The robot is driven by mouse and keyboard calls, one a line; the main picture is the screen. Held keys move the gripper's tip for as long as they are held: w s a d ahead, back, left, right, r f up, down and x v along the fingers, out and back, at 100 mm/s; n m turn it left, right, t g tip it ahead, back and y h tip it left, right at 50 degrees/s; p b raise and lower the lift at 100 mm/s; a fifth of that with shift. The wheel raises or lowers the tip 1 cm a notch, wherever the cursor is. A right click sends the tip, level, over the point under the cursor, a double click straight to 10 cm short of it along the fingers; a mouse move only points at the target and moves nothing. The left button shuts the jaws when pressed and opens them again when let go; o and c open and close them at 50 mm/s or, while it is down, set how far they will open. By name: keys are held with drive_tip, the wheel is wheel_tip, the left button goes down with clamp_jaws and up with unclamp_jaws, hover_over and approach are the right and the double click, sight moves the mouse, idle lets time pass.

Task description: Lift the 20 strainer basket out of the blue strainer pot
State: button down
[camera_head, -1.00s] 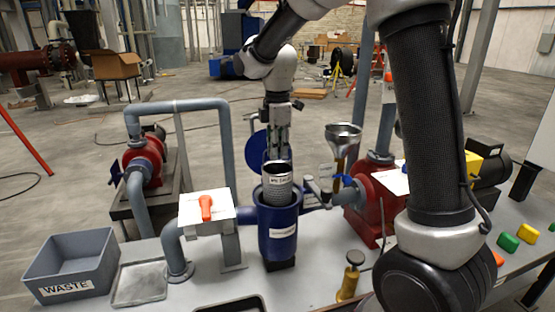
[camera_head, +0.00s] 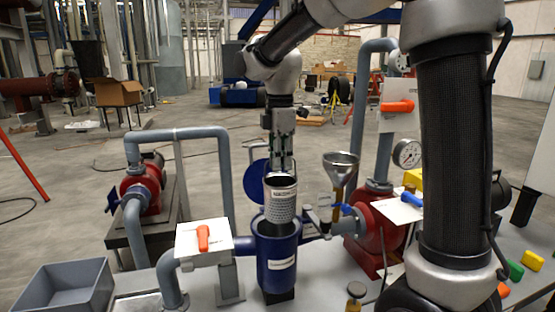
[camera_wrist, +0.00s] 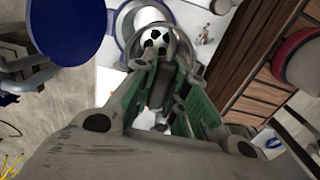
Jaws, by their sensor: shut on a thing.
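The strainer basket (camera_head: 282,203) is a grey perforated cylinder with a white label. It hangs upright from my gripper (camera_head: 284,168), which is shut on it at the top. In the head view its lower end is close to the rim of the blue strainer pot (camera_head: 277,260), and the pot's open mouth shows below it. I cannot tell whether the basket's bottom is fully clear of the rim. In the wrist view, my gripper's green-lined fingers (camera_wrist: 160,95) point down over the basket's round rim (camera_wrist: 198,62). Their exact grip point is hidden.
The pot's round blue lid (camera_head: 256,182) stands open behind it. A white plate with an orange handle (camera_head: 203,238) is at left. A funnel (camera_head: 340,168), a red pump (camera_head: 372,245) and a pressure gauge (camera_head: 407,153) are at right. A grey bin (camera_head: 65,285) stands front left.

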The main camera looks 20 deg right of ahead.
drive_tip(key=s, duration=0.5)
drive_tip(key=shift+r, duration=0.25)
drive_tip(key=shift+s, duration=0.15)
